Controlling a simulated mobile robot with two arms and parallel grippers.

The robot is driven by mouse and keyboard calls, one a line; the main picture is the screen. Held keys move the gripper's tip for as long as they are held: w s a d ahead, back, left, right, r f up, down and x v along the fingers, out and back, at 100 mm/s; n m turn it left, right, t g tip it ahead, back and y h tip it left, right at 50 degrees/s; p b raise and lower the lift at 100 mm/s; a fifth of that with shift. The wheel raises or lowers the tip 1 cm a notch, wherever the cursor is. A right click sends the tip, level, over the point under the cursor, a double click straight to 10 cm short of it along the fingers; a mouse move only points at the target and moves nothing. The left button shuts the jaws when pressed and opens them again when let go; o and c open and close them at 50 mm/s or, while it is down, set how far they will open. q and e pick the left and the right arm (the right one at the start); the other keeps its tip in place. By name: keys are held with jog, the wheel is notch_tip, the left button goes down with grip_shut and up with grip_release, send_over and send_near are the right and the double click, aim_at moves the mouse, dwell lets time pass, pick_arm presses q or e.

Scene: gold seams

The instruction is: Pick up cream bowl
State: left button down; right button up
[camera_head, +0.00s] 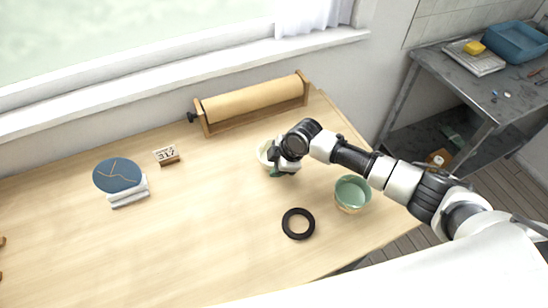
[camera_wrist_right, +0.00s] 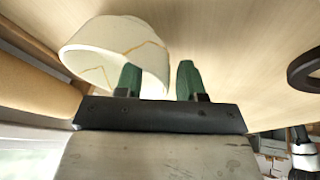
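The cream bowl (camera_head: 263,152) with gold seams is on the wooden table, partly hidden behind my right gripper (camera_head: 275,170). In the right wrist view the cream bowl (camera_wrist_right: 105,48) fills the upper left, with thin gold lines on its pale wall. My right gripper (camera_wrist_right: 158,82) shows two green fingers spread apart. The left finger overlaps the bowl's wall, and the right finger stands just past the bowl's edge with a gap. I cannot tell whether the left finger touches the bowl. My left gripper is not in view.
A green bowl (camera_head: 352,190) stands right of the cream bowl, and a black ring (camera_head: 298,223) lies in front. A paper roll (camera_head: 254,99) is behind. A blue plate (camera_head: 118,175) and a small calendar block (camera_head: 166,155) stand left. The table's front left is clear.

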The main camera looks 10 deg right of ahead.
grip_shut()
